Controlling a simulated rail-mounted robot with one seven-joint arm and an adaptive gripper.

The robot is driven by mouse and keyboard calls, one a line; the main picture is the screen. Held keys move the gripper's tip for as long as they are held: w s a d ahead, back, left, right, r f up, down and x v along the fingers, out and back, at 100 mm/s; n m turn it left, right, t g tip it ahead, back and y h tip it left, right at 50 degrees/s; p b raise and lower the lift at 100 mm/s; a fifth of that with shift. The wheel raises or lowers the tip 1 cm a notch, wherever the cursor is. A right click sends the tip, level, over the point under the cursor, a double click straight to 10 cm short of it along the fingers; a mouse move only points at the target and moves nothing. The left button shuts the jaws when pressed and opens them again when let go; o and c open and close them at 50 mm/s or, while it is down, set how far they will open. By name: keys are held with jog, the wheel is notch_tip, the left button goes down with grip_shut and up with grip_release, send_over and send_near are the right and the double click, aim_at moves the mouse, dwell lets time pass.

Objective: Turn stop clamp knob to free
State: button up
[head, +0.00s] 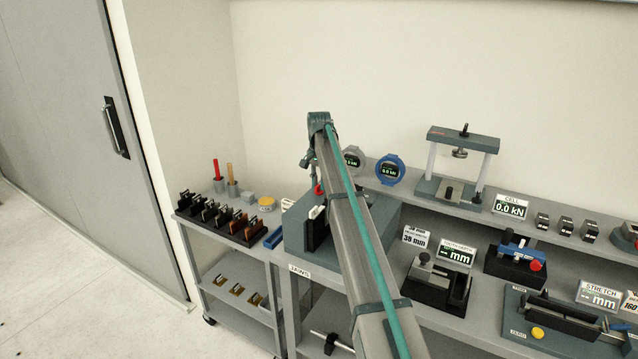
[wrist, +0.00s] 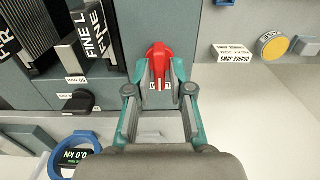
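A red knob (wrist: 157,62) shows in the wrist view on a grey-green panel. My gripper (wrist: 159,76) has one finger on each side of it, with the knob between the fingertips. The fingers are spread about the knob's width; I cannot tell whether both touch it. A small white label (wrist: 167,85) by the knob is partly covered, and its words cannot be read. In the head view a bit of red (head: 319,189) shows on the grey-green block (head: 295,236) at the jaws station. My arm hides much of that block and the gripper there.
A black knob (wrist: 78,101) and black blocks marked FINE (wrist: 88,40) lie left of the gripper in the wrist view. A blue-ringed gauge (head: 390,170) stands behind my arm. A small cart (head: 190,222) with jaw holders is at left. Test fixtures fill the bench at right.

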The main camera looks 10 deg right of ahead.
aim_at(319, 184)
jog(key=shift+o, duration=0.8)
notch_tip(319, 184, up, 12)
dwell(0.3)
